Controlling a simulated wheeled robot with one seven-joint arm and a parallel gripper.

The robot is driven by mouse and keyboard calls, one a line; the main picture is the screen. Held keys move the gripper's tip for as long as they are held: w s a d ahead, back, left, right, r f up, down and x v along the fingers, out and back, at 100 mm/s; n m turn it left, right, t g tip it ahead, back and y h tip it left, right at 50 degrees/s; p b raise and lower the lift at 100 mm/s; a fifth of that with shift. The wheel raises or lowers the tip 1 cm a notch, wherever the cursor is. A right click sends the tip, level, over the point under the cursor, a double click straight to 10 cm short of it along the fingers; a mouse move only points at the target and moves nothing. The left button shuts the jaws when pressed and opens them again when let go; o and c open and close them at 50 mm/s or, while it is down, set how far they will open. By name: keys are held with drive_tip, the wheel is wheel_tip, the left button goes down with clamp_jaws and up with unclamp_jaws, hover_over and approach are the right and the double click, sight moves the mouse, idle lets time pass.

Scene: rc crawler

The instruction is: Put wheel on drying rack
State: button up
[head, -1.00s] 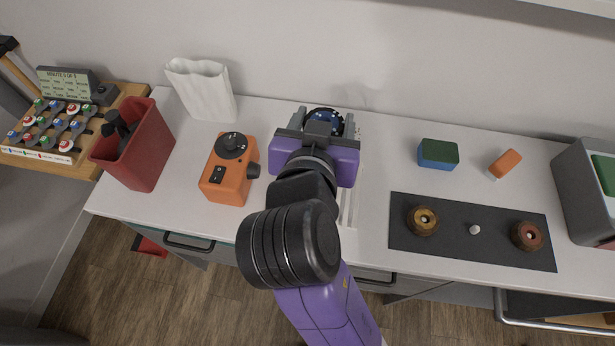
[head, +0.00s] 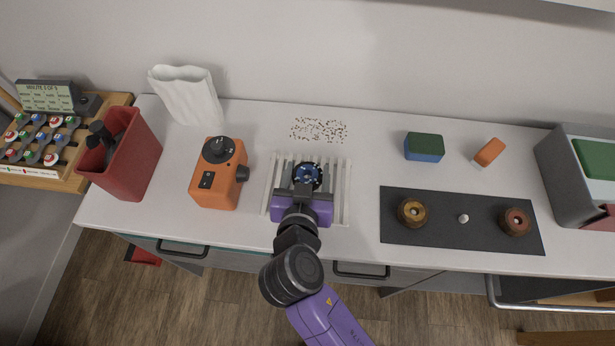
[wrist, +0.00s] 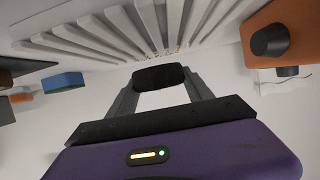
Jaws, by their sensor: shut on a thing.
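A small dark wheel with a blue hub (head: 307,175) is in my gripper (head: 306,180), over the white slatted drying rack (head: 340,190). In the wrist view the wheel (wrist: 159,77) shows as a dark block between the two grey fingertips, which are shut on it. The rack's white slats (wrist: 100,35) show beyond it there. I cannot tell whether the wheel touches the slats or hangs just above them. My gripper hides the front middle of the rack.
An orange device with a black knob (head: 218,175) stands close left of the rack. Brown specks (head: 319,130) lie behind it. A dark mat (head: 461,240) with two hubbed wheels is to the right. A red bin (head: 125,160) and a sponge (head: 424,147) stand farther out.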

sight(307, 181)
drive_tip(key=shift+f, duration=1.35)
drive_tip(key=shift+f, duration=0.2)
drive_tip(key=o, duration=1.3)
drive_tip(key=shift+o, duration=0.2)
drive_tip(key=shift+r, duration=0.1)
drive_tip(key=shift+r, duration=0.2)
drive_tip(key=b+v, duration=0.1)
drive_tip(key=v, duration=1.1)
drive_tip(key=shift+b, duration=0.4)
